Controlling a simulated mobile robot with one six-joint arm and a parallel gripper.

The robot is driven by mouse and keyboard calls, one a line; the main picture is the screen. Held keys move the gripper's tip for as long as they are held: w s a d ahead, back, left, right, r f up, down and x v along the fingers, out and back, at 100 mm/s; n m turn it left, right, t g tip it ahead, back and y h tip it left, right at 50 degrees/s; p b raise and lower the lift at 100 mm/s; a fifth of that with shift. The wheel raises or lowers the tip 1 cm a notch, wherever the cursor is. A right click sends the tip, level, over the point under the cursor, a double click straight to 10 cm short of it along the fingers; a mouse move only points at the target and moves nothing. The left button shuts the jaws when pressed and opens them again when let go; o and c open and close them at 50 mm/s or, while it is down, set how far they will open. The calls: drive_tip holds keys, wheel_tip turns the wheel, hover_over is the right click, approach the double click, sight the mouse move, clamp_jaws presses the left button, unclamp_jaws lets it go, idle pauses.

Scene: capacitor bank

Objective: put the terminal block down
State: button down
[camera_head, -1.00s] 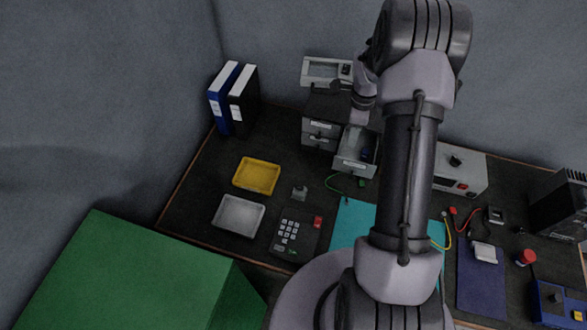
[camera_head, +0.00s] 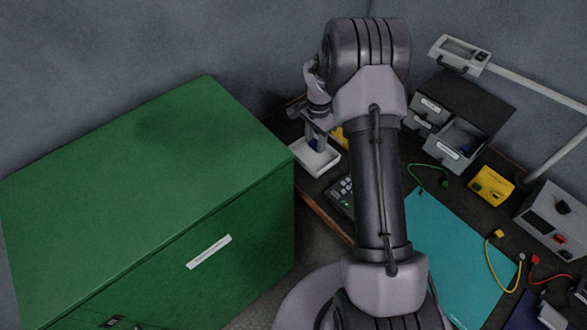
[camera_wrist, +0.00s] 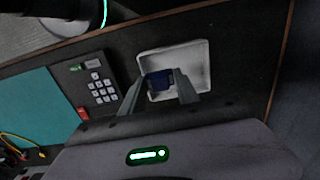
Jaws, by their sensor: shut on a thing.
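The terminal block, a small dark blue piece, sits between the fingertips of my gripper (camera_wrist: 160,82) in the wrist view; its blue body (camera_wrist: 157,76) shows there. My gripper is shut on it, over the white tray (camera_wrist: 201,54). In the head view my gripper (camera_head: 315,138) points down at the white tray (camera_head: 327,167), with a bit of blue between the fingers. I cannot tell whether the block touches the tray floor. The tray shows no other object.
A keypad (camera_wrist: 102,89) lies beside the tray. A yellow tray (camera_head: 338,138) is mostly hidden behind my arm. A large green cabinet (camera_head: 150,165) stands close on the left. An open drawer (camera_head: 455,151), a yellow box (camera_head: 492,184) and a teal mat (camera_head: 450,250) are to the right.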

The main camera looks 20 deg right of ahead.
sight(313, 166)
wheel_tip(313, 166, down, 10)
drive_tip(key=b, duration=0.3)
drive_tip(key=shift+d+b, duration=0.1)
drive_tip(key=shift+b, duration=0.2)
drive_tip(key=shift+r, duration=0.1)
drive_tip(key=c, duration=1.3)
unclamp_jaws()
drive_tip(key=shift+f, duration=0.25)
drive_tip(key=shift+c, duration=0.2)
drive_tip(key=shift+o, duration=0.8)
drive_tip(key=shift+r, duration=0.1)
